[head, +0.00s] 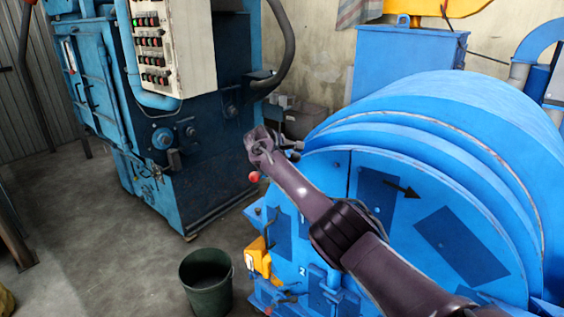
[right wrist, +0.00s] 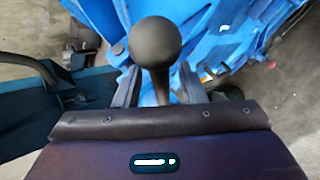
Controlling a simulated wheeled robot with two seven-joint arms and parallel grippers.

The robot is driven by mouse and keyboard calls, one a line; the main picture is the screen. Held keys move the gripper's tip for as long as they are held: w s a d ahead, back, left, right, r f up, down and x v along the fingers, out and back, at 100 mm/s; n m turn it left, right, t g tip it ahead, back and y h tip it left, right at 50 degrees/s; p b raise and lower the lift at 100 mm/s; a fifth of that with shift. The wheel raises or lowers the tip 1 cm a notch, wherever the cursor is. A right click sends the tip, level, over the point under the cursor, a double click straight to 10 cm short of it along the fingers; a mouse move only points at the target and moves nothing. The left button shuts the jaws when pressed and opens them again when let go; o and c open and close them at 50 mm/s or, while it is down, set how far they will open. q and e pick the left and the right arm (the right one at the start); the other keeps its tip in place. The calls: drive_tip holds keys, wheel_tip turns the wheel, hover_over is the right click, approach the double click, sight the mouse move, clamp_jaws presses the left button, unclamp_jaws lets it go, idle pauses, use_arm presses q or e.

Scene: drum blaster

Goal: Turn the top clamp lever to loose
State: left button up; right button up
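In the right wrist view, a lever with a dark round knob (right wrist: 155,42) stands in front of my right gripper (right wrist: 160,82). Its short stem runs down between the two fingers. The fingers are apart, one on each side of the stem, with a visible gap. In the head view my right arm reaches across the blue drum machine (head: 400,115) to its left edge; my right gripper (head: 286,150) is small there and its fingers are partly hidden. A red ball knob (head: 254,177) shows just below my wrist. I cannot tell which clamp it belongs to. My left gripper is not in view.
A blue cabinet with a control panel (head: 173,45) stands at the back left. A dark green bucket (head: 207,282) sits on the floor left of the drum. A yellow part (head: 258,257) is on the drum's lower left. The floor left of the bucket is clear.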

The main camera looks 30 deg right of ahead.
drive_tip(key=shift+a+r, duration=0.1)
drive_tip(key=b+v, duration=0.2)
drive_tip(key=v, duration=0.5)
drive_tip(key=shift+a+r+b, duration=0.15)
drive_tip(key=shift+a+b, duration=0.05)
drive_tip(key=shift+b, duration=0.1)
drive_tip(key=shift+s, duration=0.1)
